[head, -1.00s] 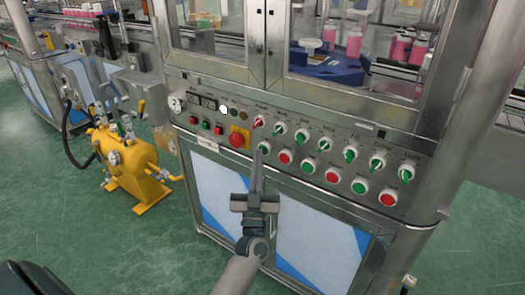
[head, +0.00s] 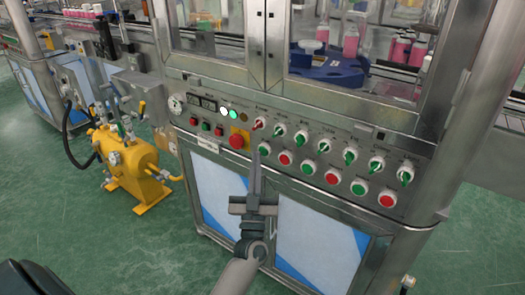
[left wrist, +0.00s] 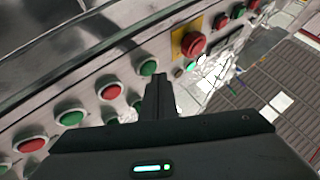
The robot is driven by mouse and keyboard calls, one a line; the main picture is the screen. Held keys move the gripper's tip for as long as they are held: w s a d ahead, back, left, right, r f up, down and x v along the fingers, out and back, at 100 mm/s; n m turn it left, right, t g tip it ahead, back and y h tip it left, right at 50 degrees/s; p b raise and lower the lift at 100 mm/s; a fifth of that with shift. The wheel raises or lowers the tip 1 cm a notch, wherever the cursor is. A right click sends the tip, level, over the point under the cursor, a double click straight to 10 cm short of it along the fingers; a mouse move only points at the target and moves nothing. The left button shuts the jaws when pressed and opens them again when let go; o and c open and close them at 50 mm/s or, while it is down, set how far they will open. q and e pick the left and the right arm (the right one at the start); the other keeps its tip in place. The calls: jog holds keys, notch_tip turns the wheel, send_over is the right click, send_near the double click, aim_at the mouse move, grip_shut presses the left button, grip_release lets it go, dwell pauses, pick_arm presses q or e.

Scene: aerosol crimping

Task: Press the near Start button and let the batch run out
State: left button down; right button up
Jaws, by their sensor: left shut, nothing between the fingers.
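The crimping machine's control panel (head: 310,145) carries a row of alternating green and red push buttons. The leftmost large green button (head: 264,148) has a red button (head: 285,158) to its right; labels are too small to read. My left gripper (head: 256,158) is shut and empty, pointing up at the panel, with its tips just left of and below that green button. In the left wrist view the shut fingers (left wrist: 158,82) stand beside a green button (left wrist: 148,67), which is uncovered. I cannot tell whether they touch. My right gripper is not in view.
A red emergency button (head: 237,140) on a yellow plate sits left of the fingertips. Lit lamps (head: 229,113) are above it. Green selector knobs (head: 324,146) line the upper row. Behind glass, pink bottles (head: 350,42) stand near a blue carousel (head: 325,68). A yellow tank (head: 130,165) stands left.

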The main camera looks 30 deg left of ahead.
pick_arm(q)
jog(key=shift+s, duration=0.35)
jog(key=s+p, duration=0.1)
jog(key=s, duration=0.1)
jog(key=s+p, duration=0.1)
jog(key=s, duration=0.1)
jog(key=shift+s+a, duration=0.2)
jog(key=shift+s, duration=0.2)
jog(key=shift+d, duration=0.1)
dwell(1.1)
